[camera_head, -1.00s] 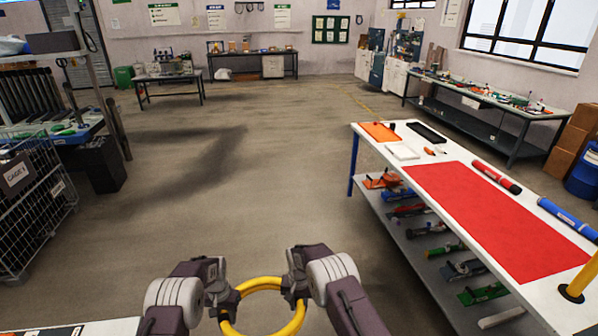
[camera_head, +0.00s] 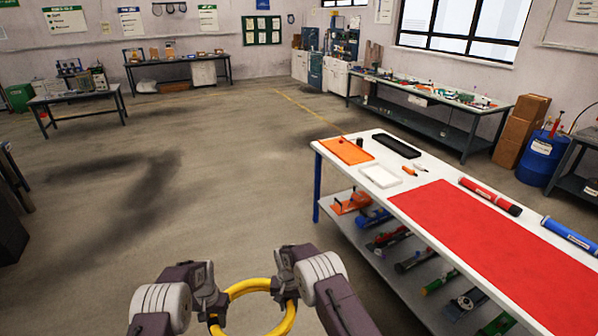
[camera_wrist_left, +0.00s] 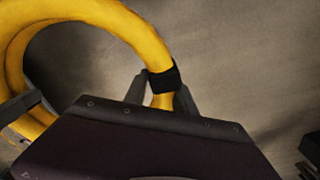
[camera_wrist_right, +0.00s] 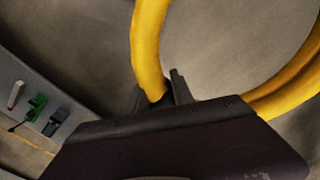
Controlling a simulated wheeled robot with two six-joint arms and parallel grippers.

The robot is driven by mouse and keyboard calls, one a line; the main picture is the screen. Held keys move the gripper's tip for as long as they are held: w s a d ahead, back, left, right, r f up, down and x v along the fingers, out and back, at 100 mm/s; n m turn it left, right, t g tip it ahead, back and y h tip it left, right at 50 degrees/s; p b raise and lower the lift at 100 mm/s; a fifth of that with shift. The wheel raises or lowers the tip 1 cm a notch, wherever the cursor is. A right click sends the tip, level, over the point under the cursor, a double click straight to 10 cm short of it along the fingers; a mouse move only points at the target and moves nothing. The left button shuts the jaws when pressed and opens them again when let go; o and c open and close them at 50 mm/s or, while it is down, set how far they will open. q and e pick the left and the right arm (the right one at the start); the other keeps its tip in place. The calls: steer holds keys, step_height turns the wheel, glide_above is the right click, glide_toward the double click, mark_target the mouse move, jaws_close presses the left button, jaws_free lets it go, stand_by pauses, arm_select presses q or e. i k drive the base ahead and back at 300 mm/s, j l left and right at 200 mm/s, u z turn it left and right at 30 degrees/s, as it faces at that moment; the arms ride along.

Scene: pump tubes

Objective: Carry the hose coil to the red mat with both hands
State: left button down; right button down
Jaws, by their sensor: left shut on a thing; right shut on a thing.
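The yellow hose coil (camera_head: 247,287) hangs in front of me between my two grippers, over the open floor. My left gripper (camera_head: 216,309) is shut on its left side. In the left wrist view the fingers clasp the yellow hose (camera_wrist_left: 85,12) beside a black band. My right gripper (camera_head: 283,290) is shut on its right side. In the right wrist view the hose (camera_wrist_right: 150,45) runs between the fingers. The red mat (camera_head: 480,240) lies flat on the white table to the right, apart from the coil.
The white table (camera_head: 440,172) has a lower shelf with several tools. On its top are an orange tray (camera_head: 347,151), a black tray (camera_head: 397,146), a white tray (camera_head: 380,176), a red tube (camera_head: 489,196) and a blue tube (camera_head: 570,235). The floor left of it is clear.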

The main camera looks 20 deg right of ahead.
mark_target(491, 238)
steer(key=i+z, duration=0.75)
steer(key=z, duration=0.2)
steer(key=i+j+z, duration=0.3)
steer(key=z, duration=0.2)
steer(key=i+j+z, duration=0.2)
steer(key=z, duration=0.25)
steer(key=i+j+z, duration=0.2)
steer(key=z, duration=0.3)
steer(key=i+j+z, duration=0.1)
steer(key=j+z, duration=0.35)
steer(key=i+l, duration=0.1)
steer(key=i, duration=1.4)
